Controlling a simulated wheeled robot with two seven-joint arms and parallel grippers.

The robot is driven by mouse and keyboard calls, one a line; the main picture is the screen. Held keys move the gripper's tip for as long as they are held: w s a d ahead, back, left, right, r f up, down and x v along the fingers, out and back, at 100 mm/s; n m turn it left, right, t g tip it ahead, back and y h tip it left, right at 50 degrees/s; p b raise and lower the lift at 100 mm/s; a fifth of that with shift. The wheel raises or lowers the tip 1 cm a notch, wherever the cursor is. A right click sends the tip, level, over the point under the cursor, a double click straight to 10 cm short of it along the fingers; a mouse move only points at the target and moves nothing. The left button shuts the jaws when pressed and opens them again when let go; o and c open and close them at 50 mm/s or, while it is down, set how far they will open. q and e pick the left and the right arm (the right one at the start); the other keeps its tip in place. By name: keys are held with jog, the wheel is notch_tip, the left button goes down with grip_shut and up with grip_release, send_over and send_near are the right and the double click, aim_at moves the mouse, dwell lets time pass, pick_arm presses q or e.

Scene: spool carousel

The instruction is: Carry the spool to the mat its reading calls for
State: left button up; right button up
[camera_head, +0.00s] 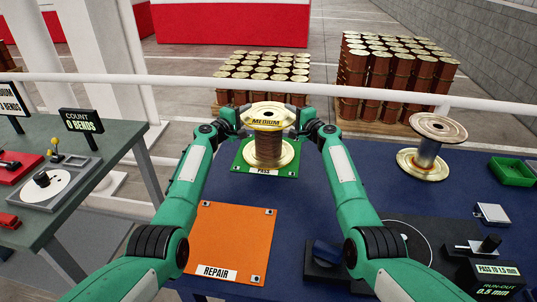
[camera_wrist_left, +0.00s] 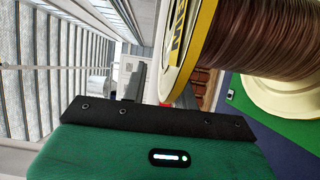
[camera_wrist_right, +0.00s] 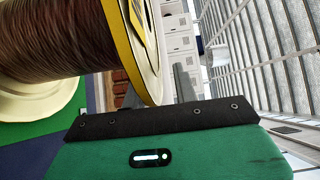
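The copper-wound spool (camera_head: 267,148) stands upright with its lower flange on the green PASS mat (camera_head: 291,170). Its upper flange has a yellow MEDIUM label. My left gripper (camera_head: 231,121) is at the left of that flange, my right gripper (camera_head: 308,121) at its right. The spool also fills the upper right of the left wrist view (camera_wrist_left: 255,35) and the upper left of the right wrist view (camera_wrist_right: 65,40). Each wrist view shows one dark finger with a gap to the flange rim; the other finger is hidden. The orange REPAIR mat (camera_head: 233,240) lies bare in front.
A second, bare-cored spool (camera_head: 427,150) stands at the right. A run-out display (camera_head: 493,281) reads 0.5 mm, with PASS TO 1.5 mm above. A green tray (camera_head: 511,171) is at far right. A side table with a COUNT 0 BENDS sign (camera_head: 82,122) stands left.

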pick_arm(q)
jog(key=shift+v, duration=1.15)
pick_arm(e)
jog(key=shift+s+d, duration=0.4)
jog(key=shift+d, duration=0.05)
pick_arm(q)
jog(key=v, duration=0.9)
jog(key=shift+a, duration=0.2)
pick_arm(e)
jog(key=v, duration=1.1)
pick_arm(q)
jog(key=shift+s+f, duration=0.1)
pick_arm(e)
jog(key=shift+a, duration=0.1)
